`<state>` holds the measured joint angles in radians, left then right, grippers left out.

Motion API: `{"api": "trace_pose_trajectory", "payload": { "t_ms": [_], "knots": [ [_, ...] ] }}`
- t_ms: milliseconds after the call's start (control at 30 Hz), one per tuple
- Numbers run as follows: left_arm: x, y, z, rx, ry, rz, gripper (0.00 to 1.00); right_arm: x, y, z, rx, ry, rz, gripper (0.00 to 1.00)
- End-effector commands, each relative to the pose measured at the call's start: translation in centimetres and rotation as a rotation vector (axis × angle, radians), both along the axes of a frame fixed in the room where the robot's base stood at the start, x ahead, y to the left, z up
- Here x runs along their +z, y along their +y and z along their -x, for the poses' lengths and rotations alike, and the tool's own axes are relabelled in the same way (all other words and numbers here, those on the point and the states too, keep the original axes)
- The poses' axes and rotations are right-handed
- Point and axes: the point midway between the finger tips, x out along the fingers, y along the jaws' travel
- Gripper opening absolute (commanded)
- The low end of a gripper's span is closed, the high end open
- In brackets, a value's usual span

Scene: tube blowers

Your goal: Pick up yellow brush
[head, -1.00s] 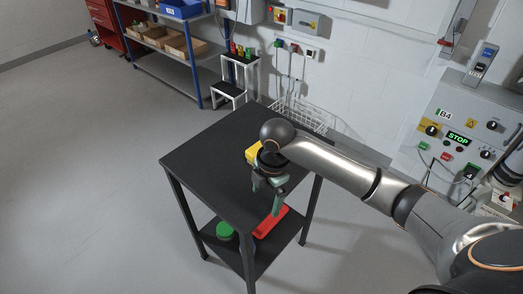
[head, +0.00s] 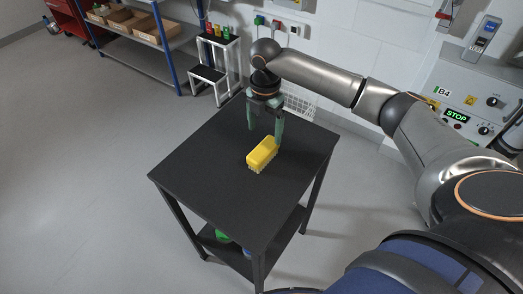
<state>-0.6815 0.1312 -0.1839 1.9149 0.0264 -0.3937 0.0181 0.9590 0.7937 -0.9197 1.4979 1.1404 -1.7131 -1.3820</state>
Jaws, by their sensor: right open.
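The yellow brush (head: 262,153) lies on the black top of a small two-level table (head: 205,172), with its pale bristles along the lower side. My right gripper (head: 264,138) points down just behind the brush, with its two green fingers spread apart. The right finger is close to the far end of the brush. I cannot tell whether it touches. Nothing is held between the fingers. My left gripper is not in view.
A green item (head: 222,236) sits on the table's lower shelf, with a blue item partly visible beside it. A white step stand (head: 214,75), a shelf with boxes and a wall control panel (head: 470,105) stand behind. Most of the tabletop is bare.

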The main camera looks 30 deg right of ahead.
Motion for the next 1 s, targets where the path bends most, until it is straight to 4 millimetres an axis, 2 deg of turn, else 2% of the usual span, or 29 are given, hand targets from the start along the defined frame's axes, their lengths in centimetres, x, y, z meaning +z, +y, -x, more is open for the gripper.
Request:
{"api": "trace_pose_trajectory", "payload": {
  "t_ms": [100, 367, 600, 733, 933, 1000],
  "knots": [
    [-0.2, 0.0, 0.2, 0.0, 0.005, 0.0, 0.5, -2.0, 0.0, 0.1, 0.0, 0.003, 0.001, 0.91],
    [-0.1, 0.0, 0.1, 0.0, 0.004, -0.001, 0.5, -4.1, 0.2, 0.2, 0.001, 0.001, 0.0, 0.91],
    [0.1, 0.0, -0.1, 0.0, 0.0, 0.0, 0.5, -7.6, 0.7, 0.6, 0.0, 0.001, 0.0, 0.91],
    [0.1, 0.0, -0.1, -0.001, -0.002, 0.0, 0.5, -8.4, 0.6, 0.6, 0.001, -0.002, 0.002, 0.91],
    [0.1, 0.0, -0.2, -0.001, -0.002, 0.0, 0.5, -8.4, 0.6, 0.6, 0.001, -0.003, 0.001, 0.91],
    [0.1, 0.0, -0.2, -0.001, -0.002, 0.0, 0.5, -8.4, 0.6, 0.6, 0.001, -0.003, 0.001, 0.84]
  ]
}}
